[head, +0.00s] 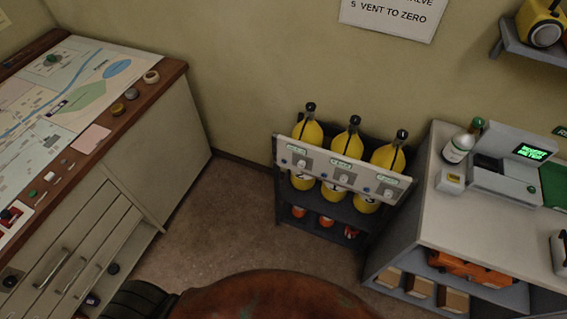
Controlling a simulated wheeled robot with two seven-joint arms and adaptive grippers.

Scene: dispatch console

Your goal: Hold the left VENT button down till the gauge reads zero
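A rack in the middle holds three yellow cylinders with black tops; the left cylinder (307,132) is one of them. A pale panel (322,164) runs across their fronts. It bears three small green-lit displays, the left one (297,149) among them, each with a small round control below; the left control (301,163) is one. The lettering and readings are too small to read, so I cannot tell which part is the left VENT button or the gauge. Neither of my grippers is in view.
A map console (147,97) stands left. A bench (446,223) at right carries a machine with a green screen (532,152) and a white bottle (458,147). Floor (225,215) before the rack is clear.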

